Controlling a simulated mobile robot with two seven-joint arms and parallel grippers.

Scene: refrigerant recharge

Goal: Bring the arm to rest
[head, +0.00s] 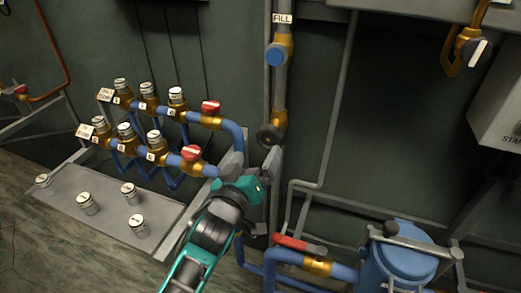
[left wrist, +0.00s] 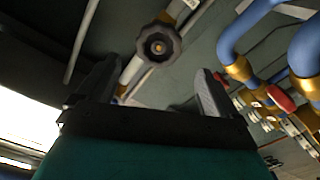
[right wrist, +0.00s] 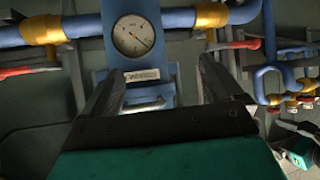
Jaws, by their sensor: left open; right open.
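My left gripper (head: 253,162) is open in the middle of the head view, its fingers pointing up toward a black round knob (head: 268,138) on the fill pipe. In the left wrist view the knob (left wrist: 158,46) shows just beyond and between the spread fingers (left wrist: 158,76); nothing is held, and a gap seems to part them. My right gripper (right wrist: 160,82) is open and empty in the right wrist view, facing a blue unit with a round gauge (right wrist: 135,36). The right arm is outside the head view.
Left of my left gripper are two rows of capped brass valves with red handles (head: 191,153), on blue pipes. Several loose caps (head: 87,204) stand on a grey shelf (head: 160,228). A red-handled valve (head: 298,244) and blue tank (head: 400,262) are at lower right.

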